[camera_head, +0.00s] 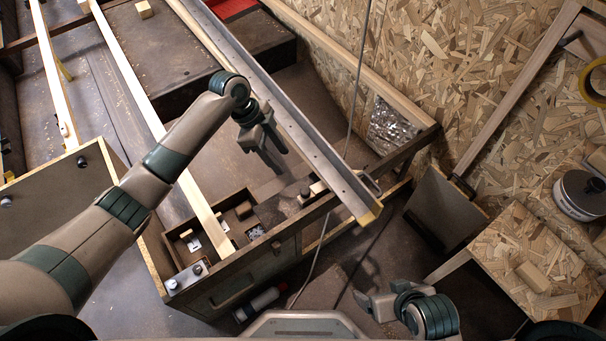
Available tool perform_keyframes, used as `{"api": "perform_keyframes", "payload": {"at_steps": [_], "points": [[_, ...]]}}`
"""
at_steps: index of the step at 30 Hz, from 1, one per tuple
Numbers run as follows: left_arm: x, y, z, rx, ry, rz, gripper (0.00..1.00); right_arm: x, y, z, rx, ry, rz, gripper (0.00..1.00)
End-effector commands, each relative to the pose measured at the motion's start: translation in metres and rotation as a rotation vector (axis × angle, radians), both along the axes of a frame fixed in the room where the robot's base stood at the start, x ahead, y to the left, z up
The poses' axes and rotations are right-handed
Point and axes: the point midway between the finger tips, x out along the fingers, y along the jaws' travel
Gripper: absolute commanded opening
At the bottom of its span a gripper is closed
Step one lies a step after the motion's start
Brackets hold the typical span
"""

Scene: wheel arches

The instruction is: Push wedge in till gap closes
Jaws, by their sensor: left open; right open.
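A small pale wooden piece (318,187), perhaps the wedge, sits against the left side of a long grey metal beam (285,112), near the beam's lower end. I cannot make out its exact shape or any gap beside it. My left gripper (274,158) is open and empty, up and to the left of that piece, close to the beam's left side. My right gripper (364,302) is open and empty at the bottom, below the beam's end and well away from the piece.
A wooden tray (198,268) with compartments of small parts stands below my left gripper. A long pale batten (133,83) runs into it.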

Motion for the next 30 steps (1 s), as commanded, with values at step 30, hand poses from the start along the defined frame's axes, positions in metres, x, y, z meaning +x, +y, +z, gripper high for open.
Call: {"api": "perform_keyframes", "payload": {"at_steps": [30], "points": [[-0.003,-0.023,-0.057,-0.001,0.003,-0.003,0.44,0.006,0.008,-0.002,0.026,-0.042,0.005,0.84]]}}
